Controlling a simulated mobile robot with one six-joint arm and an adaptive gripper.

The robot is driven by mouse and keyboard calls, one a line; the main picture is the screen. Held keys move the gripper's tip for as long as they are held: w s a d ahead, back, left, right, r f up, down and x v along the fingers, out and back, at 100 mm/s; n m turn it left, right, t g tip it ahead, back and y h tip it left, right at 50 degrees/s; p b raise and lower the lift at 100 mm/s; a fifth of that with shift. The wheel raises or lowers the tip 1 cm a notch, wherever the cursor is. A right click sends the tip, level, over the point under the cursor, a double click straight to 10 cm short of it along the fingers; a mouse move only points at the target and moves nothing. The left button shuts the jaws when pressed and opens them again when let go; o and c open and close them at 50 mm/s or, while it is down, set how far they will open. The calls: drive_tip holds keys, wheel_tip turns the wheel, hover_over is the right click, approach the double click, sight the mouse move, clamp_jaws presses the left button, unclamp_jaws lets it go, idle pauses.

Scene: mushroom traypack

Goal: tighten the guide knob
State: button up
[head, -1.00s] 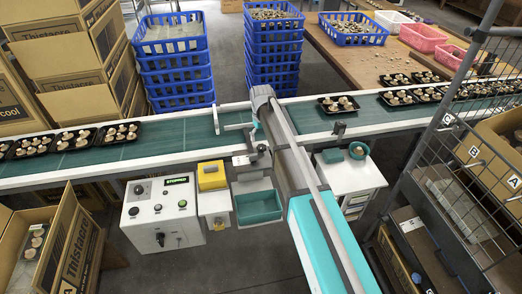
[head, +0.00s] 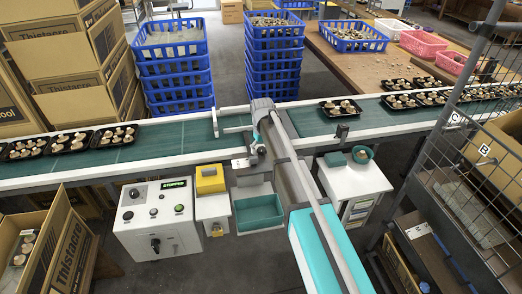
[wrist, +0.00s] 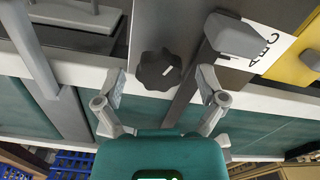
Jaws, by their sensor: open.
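The guide knob (wrist: 157,70) is black with a lobed rim and a white mark on its face. It sits on a grey bracket in the wrist view, just ahead of and between my fingertips. My gripper (wrist: 161,78) is open, with one finger on each side of the knob and a gap visible to each. In the head view my arm reaches over the front edge of the conveyor, and the knob is hidden there. A grey guide lever (wrist: 235,37) and a white lettered plate (wrist: 258,48) lie right of the knob.
A green conveyor (head: 180,145) carries black mushroom trays (head: 340,107). A control box (head: 157,217) reads STOPPED. A yellow box (head: 209,180) and a teal bin (head: 258,211) stand by the guide. Blue crates (head: 273,60) are stacked behind; a wire cart (head: 475,165) stands right.

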drive_tip(key=c, duration=1.1)
drive_tip(key=shift+c, duration=0.2)
drive_tip(key=shift+m, duration=0.5)
drive_tip(key=o, duration=1.1)
drive_tip(key=shift+o, duration=0.2)
drive_tip(key=shift+r, duration=0.1)
